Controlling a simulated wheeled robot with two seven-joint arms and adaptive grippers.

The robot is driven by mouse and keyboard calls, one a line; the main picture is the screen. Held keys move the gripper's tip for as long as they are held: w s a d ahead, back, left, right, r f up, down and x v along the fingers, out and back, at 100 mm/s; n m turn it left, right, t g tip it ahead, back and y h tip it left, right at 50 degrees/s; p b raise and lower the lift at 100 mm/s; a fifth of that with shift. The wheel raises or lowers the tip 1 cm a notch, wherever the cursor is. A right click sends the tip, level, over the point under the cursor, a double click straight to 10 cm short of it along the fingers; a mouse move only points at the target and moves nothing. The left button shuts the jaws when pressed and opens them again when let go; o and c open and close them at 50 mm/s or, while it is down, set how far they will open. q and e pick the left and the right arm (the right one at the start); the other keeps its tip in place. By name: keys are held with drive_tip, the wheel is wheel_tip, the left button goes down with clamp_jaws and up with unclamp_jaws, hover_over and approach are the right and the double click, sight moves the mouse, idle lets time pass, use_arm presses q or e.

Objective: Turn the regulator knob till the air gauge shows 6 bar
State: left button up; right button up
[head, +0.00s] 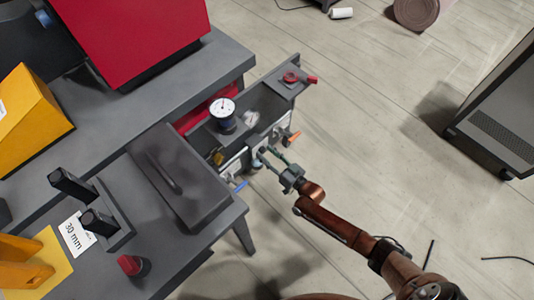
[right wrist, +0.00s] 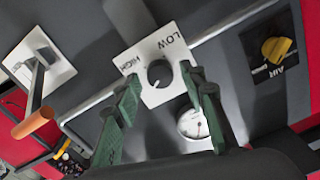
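In the right wrist view, a black round knob (right wrist: 158,72) sits on a white plate (right wrist: 150,47) marked LOW and HIGH. A small white gauge (right wrist: 193,123) lies just below it, partly behind a finger; its reading is too small to tell. My right gripper (right wrist: 161,80) is open, with its green fingers on either side of the knob. I cannot tell whether they touch it. In the head view the right gripper (head: 268,156) is at the front of the grey machine. A larger white dial (head: 222,107) stands on the machine; its value is not legible. My left gripper is not in view.
A yellow knob (right wrist: 275,50) marked AIR is at the right of the wrist view. An orange-tipped lever (right wrist: 35,120) stands at its left. In the head view, a red button (head: 131,265) and a 30 mm card (head: 76,235) are on the bench.

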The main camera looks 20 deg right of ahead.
drive_tip(key=shift+s, duration=0.15)
drive_tip(key=v, duration=1.1)
drive_tip(key=shift+s+d, duration=0.15)
drive_tip(key=shift+s, duration=0.15)
